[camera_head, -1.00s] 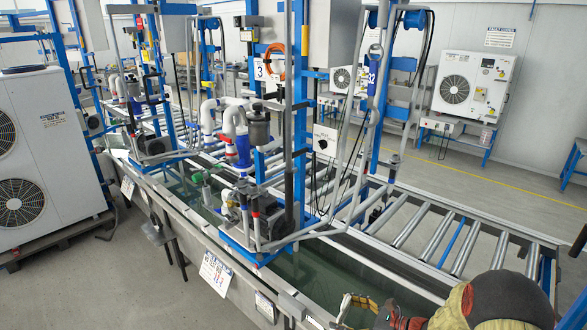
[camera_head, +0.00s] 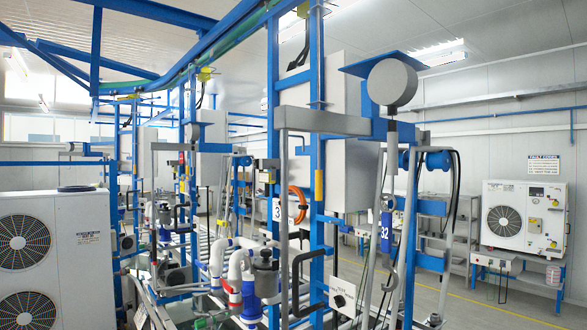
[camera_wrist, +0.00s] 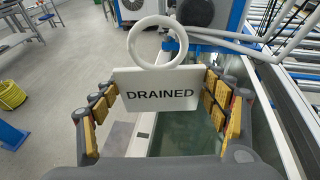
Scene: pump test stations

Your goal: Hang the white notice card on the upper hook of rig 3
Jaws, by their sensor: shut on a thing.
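The white notice card (camera_wrist: 150,103) reads DRAINED and has a white ring (camera_wrist: 158,42) on top. In the wrist view it is upright and faces me. My gripper (camera_wrist: 160,87) is shut on the card, with a yellow-padded finger at each side edge. The gripper and card are not in the head view. Rig 3 (camera_head: 318,185) stands in the middle of the head view, a blue frame with a "3" plate (camera_head: 277,209) and an orange cable coil (camera_head: 297,204). I cannot make out for certain which part is its upper hook.
White fan units stand at left (camera_head: 60,255) and far right (camera_head: 523,215). Below the card in the wrist view lies a water trough (camera_wrist: 185,135); open floor (camera_wrist: 70,70) is left.

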